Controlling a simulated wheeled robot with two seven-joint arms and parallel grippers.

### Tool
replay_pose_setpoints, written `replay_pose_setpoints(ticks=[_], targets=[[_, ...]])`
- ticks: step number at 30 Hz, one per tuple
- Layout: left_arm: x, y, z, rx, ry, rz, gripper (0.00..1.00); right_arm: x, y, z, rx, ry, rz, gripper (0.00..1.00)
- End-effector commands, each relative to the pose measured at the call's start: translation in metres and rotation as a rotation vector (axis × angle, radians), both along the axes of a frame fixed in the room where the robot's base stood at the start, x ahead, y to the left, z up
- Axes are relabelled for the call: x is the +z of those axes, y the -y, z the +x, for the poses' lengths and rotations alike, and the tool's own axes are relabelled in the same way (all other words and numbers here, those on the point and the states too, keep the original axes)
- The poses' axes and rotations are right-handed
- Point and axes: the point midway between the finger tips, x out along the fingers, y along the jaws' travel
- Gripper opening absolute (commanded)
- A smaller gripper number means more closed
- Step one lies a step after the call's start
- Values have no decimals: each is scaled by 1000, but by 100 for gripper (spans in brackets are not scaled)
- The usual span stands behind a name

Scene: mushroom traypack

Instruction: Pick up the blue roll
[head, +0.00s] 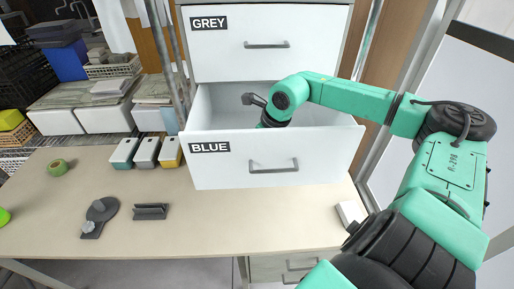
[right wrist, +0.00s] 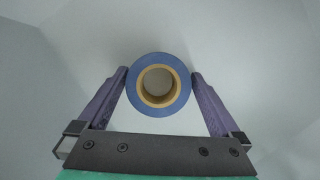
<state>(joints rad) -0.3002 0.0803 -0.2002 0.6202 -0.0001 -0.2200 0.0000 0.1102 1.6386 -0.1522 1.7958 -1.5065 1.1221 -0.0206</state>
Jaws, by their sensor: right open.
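The blue roll (right wrist: 142,99), a ring of blue tape with a tan core, lies on the pale floor of the open drawer in the right wrist view. My right gripper (right wrist: 159,73) is open, with one purple finger on each side of the roll. The fingertips are close to its outer edge; I cannot tell whether they touch it. In the head view my right arm reaches down into the open drawer labelled BLUE (head: 225,170). The drawer front hides the roll and my right fingers there. My left gripper is not in view.
The drawer labelled GREY (head: 330,35) is shut just above. Small bins (head: 147,153) stand left of the drawer. The table's middle is clear.

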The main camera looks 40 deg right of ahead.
Motion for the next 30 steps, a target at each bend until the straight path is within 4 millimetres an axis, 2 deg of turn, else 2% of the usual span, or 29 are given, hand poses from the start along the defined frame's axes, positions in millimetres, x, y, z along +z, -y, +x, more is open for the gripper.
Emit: replay_pose_setpoints(ticks=[3, 4, 9, 17, 22, 26, 30], targets=[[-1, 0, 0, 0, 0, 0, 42, 0, 0, 0, 0, 0, -1, 100], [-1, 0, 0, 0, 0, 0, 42, 0, 0, 0, 0, 0, 0, 96], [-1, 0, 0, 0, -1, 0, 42, 0, 0, 0, 1, 0, 0, 32], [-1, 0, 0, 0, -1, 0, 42, 2, 0, 0, 1, 0, 0, 32], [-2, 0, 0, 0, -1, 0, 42, 18, 0, 1, 0, 2, 0, 32], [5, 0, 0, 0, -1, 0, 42, 57, 1, 0, 0, 0, -5, 32], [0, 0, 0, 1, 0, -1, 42, 110, 2, 1, -2, 1, -9, 32]])
